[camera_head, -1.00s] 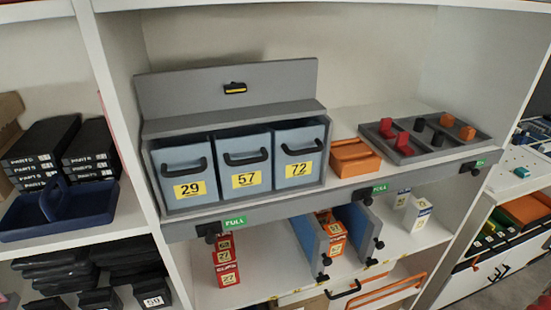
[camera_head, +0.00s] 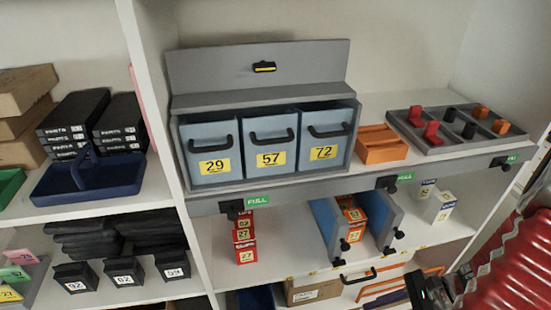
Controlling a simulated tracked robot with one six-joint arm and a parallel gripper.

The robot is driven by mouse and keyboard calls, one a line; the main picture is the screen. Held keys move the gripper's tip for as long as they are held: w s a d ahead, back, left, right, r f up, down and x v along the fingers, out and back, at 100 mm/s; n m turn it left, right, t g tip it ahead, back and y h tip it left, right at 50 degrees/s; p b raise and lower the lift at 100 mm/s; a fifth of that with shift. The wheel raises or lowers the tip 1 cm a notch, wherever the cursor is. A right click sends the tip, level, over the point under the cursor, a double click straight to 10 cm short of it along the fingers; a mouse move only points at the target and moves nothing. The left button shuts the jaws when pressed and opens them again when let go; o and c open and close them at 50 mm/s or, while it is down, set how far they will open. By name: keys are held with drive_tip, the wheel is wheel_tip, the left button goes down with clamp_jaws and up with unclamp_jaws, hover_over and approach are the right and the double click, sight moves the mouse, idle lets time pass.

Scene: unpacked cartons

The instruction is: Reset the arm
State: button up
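My arm, in a red ribbed sleeve (camera_head: 510,265), comes in at the lower right of the head camera view. A black part (camera_head: 432,292) at its end sits at the bottom edge, in front of the lower shelf. It is dark and cut off by the frame, so I cannot make out fingers or whether anything is held. The sleeve hides part of the shelf's right side.
Three blue bins (camera_head: 268,142) numbered 29, 57 and 72 stand in a grey rack. Right of them are an orange tray (camera_head: 381,151) and a grey divided tray (camera_head: 446,146) with red, black and orange pieces. A navy caddy (camera_head: 105,180) sits left.

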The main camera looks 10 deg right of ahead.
drive_tip(key=w+a+r+n+g+h, duration=0.1)
drive_tip(key=w+a+r+n+h, duration=0.1)
drive_tip(key=r+n+h, duration=0.45)
drive_tip(key=w+a+r+n+h, duration=0.2)
drive_tip(key=w+r+n+h, duration=0.1)
drive_tip(key=r+n, duration=0.6)
drive_tip(key=a+r+n+t, duration=0.4)
drive_tip(key=a+r+n, duration=0.1)
drive_tip(key=a+r, duration=0.5)
drive_tip(key=shift+w+a+r, duration=0.25)
drive_tip(key=shift+a+r, duration=0.1)
drive_tip(key=shift+a, duration=0.3)
drive_tip(key=shift+n, duration=0.25)
